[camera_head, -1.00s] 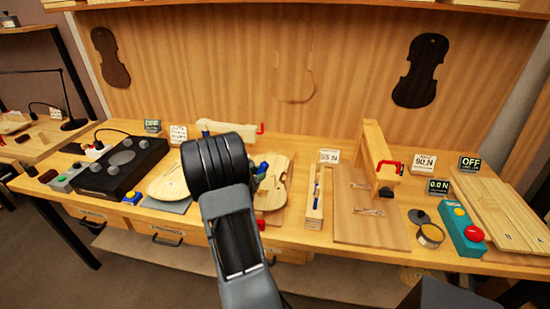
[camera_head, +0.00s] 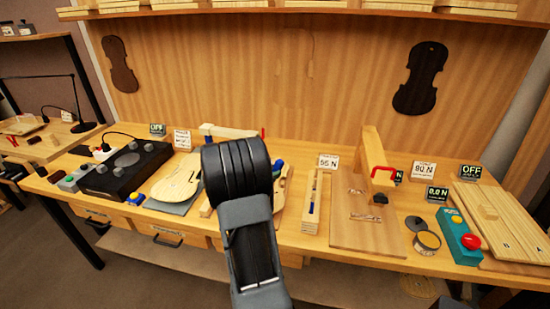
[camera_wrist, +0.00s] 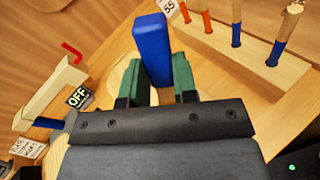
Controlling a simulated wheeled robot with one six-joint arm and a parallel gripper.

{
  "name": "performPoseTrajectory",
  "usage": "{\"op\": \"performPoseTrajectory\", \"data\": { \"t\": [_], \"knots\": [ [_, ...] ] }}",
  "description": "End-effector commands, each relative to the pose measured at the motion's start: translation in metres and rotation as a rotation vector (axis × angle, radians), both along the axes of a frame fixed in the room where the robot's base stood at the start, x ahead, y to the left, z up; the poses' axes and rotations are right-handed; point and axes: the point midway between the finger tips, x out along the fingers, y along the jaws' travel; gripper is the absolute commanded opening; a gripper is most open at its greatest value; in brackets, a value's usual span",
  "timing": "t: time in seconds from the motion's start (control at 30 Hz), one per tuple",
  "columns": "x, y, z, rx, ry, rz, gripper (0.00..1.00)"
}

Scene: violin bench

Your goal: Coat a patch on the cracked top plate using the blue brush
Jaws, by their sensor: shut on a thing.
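My gripper (camera_wrist: 156,82) has green fingers and is shut on a blue block-shaped handle, which I take to be the blue brush (camera_wrist: 152,45). Its bristles are not visible. In the head view my arm hides the fingers and most of what they hold. A pale violin plate (camera_head: 176,182) lies on a grey mat left of my arm. A second violin plate (camera_head: 284,187) shows only its right edge behind my arm, with a bit of blue near it. I cannot see a crack on either plate, nor whether the brush touches wood.
A wooden rack (camera_wrist: 235,50) with several orange-tipped and blue-tipped rods stands at the right in the wrist view. A wooden stand with a red-handled clamp (camera_wrist: 52,90) is at the left. A black control box (camera_head: 125,167) and a teal button box (camera_head: 460,236) sit on the bench.

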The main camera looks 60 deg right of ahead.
Motion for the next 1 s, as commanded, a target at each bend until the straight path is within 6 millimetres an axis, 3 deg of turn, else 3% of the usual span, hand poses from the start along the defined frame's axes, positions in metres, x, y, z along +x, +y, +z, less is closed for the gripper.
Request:
{"op": "performPoseTrajectory", "data": {
  "t": [0.4,0.83,1.0],
  "knots": [
    [0.003,0.003,0.039,-0.001,0.0,0.008,0.03],
    [0.006,0.004,0.041,0.0,-0.001,0.015,0.03],
    [0.033,0.027,0.039,0.0,-0.002,0.119,0.03]
  ]
}}
